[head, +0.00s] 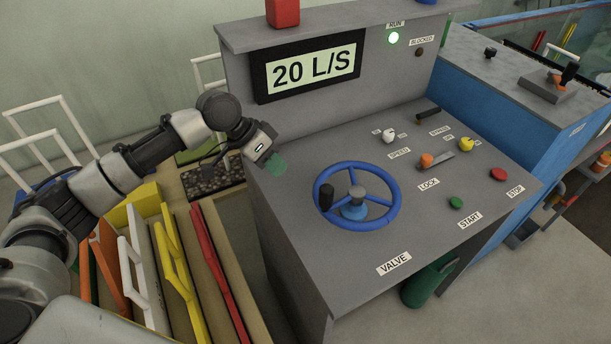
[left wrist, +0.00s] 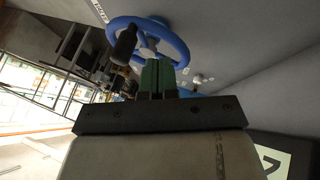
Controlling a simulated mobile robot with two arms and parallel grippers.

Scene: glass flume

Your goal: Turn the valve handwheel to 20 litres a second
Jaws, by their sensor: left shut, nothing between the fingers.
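The blue valve handwheel (head: 391,216) lies on the grey console top above the VALVE label (head: 394,263). Its black knob (head: 326,197) is on the left side of the rim. The display (head: 308,66) on the console's upright panel reads 20 L/S. My left gripper (head: 276,165) is shut and empty, to the left of the handwheel and apart from it, near the console's left edge. In the left wrist view, its green fingers (left wrist: 158,77) are together, with the handwheel (left wrist: 178,45) and its black knob (left wrist: 124,44) beyond them. My right gripper is not in view.
The RUN lamp (head: 393,38) glows green. A white knob (head: 388,136), an orange lever (head: 427,160), a yellow knob (head: 466,145), a green START button (head: 456,203) and a red STOP button (head: 499,174) are right of the wheel. A bin of coloured boards (head: 217,262) stands left.

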